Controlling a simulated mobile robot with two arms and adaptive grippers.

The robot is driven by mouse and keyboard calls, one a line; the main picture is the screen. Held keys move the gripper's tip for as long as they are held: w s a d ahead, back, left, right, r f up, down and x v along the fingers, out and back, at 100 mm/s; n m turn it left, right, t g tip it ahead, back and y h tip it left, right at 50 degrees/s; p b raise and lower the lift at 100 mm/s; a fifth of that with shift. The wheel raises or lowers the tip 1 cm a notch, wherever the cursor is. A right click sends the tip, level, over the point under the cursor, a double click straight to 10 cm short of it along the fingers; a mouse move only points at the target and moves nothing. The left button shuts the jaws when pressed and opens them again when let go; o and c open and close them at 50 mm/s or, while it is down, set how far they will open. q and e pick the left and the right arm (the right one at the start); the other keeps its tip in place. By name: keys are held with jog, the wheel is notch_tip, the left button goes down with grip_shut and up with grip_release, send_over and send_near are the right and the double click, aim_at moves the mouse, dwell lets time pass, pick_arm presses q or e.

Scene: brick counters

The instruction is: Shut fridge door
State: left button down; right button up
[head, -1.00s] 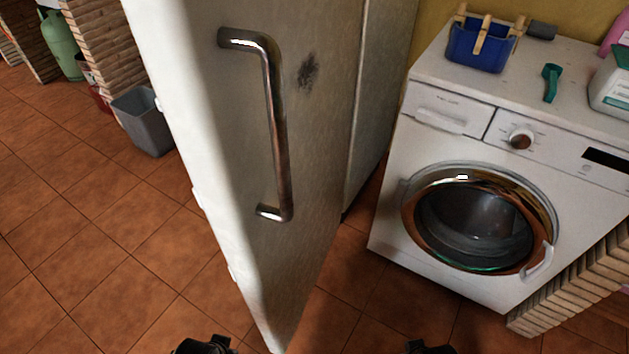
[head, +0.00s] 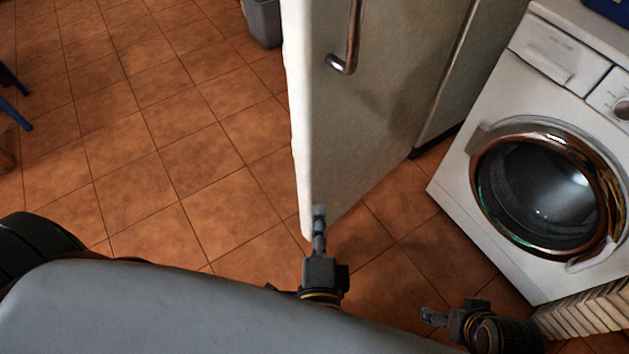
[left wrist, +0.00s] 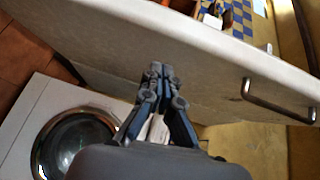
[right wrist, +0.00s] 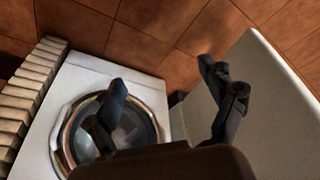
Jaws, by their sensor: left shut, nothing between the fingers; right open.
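The white fridge door (head: 375,110) stands open in the head view, its free edge toward me and its metal bar handle (head: 352,45) partly cut off at the top. The fridge body (head: 455,85) shows behind it. My left gripper (head: 319,210) is shut and empty, in front of the door's lower near edge; I cannot tell if it touches. In the left wrist view the shut fingers (left wrist: 160,72) overlap the door (left wrist: 210,85), with the handle (left wrist: 278,103) to their right. My right gripper (head: 426,316) is open and empty, right of the door, which also shows in the right wrist view (right wrist: 265,105).
A white washing machine (head: 470,200) stands right of the fridge, with a brick edge (head: 590,310) beside it. A grey bin (head: 263,22) is at the back. Tiled floor (head: 160,130) left of the door is clear; blue legs (head: 15,105) show at far left.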

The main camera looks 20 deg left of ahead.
pick_arm(q)
notch_tip(320, 180, up, 3)
jog(key=s+d+t, duration=0.1)
jog(key=d, duration=0.1)
send_near(312, 144)
jog(key=w+d, duration=0.2)
jog(key=w, duration=0.2)
jog(key=a, duration=0.1)
jog(key=w+a, duration=0.1)
jog(key=a, duration=0.1)
jog(key=shift+w+f+m, duration=0.15)
jog(key=shift+w+m, duration=0.1)
jog(key=shift+m, duration=0.15)
jog(key=shift+w+a, duration=0.2)
jog(key=shift+a, duration=0.15)
jog(key=shift+a, duration=0.1)
